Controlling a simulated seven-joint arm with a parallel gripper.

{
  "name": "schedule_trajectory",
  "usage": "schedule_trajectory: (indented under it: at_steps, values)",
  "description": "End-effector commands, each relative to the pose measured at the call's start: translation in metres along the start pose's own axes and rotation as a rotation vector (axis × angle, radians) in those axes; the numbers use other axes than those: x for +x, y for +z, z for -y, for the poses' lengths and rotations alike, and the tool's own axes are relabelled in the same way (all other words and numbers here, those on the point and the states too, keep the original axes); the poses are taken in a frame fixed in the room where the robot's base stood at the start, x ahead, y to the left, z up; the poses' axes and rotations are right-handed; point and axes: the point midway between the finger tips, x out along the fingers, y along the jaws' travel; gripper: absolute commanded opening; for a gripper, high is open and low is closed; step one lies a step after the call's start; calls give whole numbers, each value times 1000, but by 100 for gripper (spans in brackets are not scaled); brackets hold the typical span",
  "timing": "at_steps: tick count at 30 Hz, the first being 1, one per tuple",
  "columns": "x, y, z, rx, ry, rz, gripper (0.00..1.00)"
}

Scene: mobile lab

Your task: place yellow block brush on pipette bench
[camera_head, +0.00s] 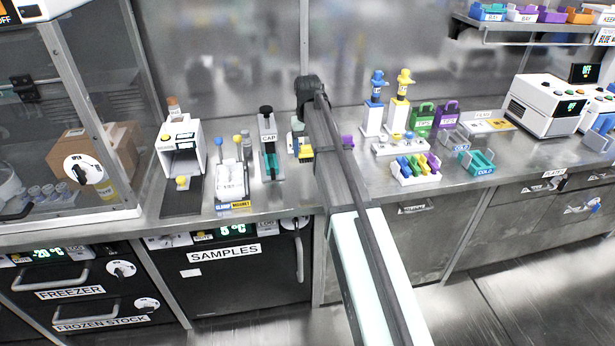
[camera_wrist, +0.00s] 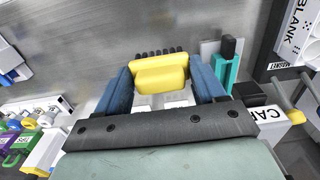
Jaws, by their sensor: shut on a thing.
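The yellow block brush (camera_wrist: 160,73) is a yellow block with black bristles along its far edge. My gripper (camera_wrist: 165,85) is shut on it, with a blue finger at each side of the block. In the head view, a yellow block, which looks like the held brush (camera_head: 306,153), shows just left of my arm, low over the bench; whether it touches the surface I cannot tell. My arm hides part of that spot. The pipette bench (camera_head: 480,165) is the grey metal worktop to the right, with a blue pipette (camera_head: 375,103) and a yellow pipette (camera_head: 400,103) upright on stands.
The CAP device (camera_head: 268,145) stands just left of the gripper. A white rack (camera_head: 400,146), a coloured tube rack (camera_head: 416,167), green (camera_head: 423,120) and purple tip boxes (camera_head: 447,115) and a teal cold rack (camera_head: 476,161) stand right of my arm. Bare worktop shows along the front edge.

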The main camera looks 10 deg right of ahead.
Motion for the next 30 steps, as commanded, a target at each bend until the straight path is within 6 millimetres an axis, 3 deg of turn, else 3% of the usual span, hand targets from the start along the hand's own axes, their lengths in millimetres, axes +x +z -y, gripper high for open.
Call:
schedule_trajectory:
  at_steps: [9, 21, 30]
  values:
    - [48, 1, 1, 0, 0, 2, 41]
    - [86, 0, 1, 0, 0, 2, 41]
    - [92, 0, 1, 0, 0, 0, 41]
